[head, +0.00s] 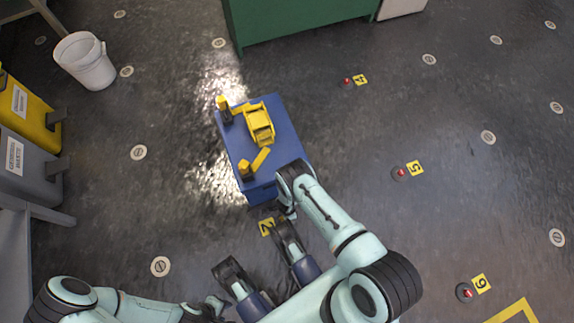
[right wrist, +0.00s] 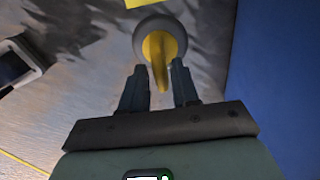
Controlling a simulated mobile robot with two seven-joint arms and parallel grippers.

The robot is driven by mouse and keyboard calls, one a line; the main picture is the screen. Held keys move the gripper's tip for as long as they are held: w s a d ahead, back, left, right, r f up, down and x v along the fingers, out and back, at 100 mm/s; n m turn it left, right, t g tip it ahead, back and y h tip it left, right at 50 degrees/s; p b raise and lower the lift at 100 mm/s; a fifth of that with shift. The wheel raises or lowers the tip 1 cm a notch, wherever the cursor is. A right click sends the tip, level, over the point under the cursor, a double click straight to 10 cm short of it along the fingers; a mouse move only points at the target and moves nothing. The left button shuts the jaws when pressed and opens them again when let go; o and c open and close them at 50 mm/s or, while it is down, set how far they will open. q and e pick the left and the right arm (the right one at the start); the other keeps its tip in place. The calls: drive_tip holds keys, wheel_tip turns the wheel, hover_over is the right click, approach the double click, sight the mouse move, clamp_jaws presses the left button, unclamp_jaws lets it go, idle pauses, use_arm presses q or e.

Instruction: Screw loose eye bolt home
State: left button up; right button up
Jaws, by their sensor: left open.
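In the right wrist view the yellow eye bolt (right wrist: 161,58) stands on a round grey disc (right wrist: 166,24) in the floor. My right gripper (right wrist: 160,70) is open, with its two dark fingers on either side of the bolt's near end. A narrow gap shows between bolt and fingers. How far the bolt is screwed in cannot be seen. In the head view my right arm reaches down at the near edge of the blue cart, by the yellow number 2 tag (head: 267,226); the arm hides the bolt there. My left gripper (head: 216,304) is open and empty, low at bottom centre.
The blue cart (head: 233,140) with yellow parts on top stands right beside the right gripper; its blue side (right wrist: 275,80) fills the wrist view's right. A white bucket (head: 84,60), yellow and grey bins (head: 30,165) stand left. Floor to the right is open, with numbered red-centred floor points (head: 400,173).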

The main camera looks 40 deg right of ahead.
drive_tip(key=shift+r+p, duration=1.1)
drive_tip(key=shift+r, duration=0.65)
drive_tip(key=n, duration=0.5)
drive_tip(key=shift+f+b, duration=0.1)
drive_tip(key=shift+b, duration=0.2)
drive_tip(key=n, duration=0.4)
drive_tip(key=shift+n, duration=0.3)
drive_tip(key=n+b, duration=0.1)
drive_tip(key=n, duration=0.3)
drive_tip(key=shift+n, duration=0.3)
drive_tip(key=n, duration=0.4)
drive_tip(key=n+b, duration=0.1)
drive_tip(key=n, duration=0.3)
drive_tip(key=shift+n, duration=0.3)
drive_tip(key=n, duration=0.4)
drive_tip(key=shift+n, duration=0.3)
drive_tip(key=n, duration=0.4)
drive_tip(key=shift+n, duration=0.4)
drive_tip(key=n, duration=0.3)
drive_tip(key=shift+n, duration=0.4)
drive_tip(key=shift+f, duration=0.95)
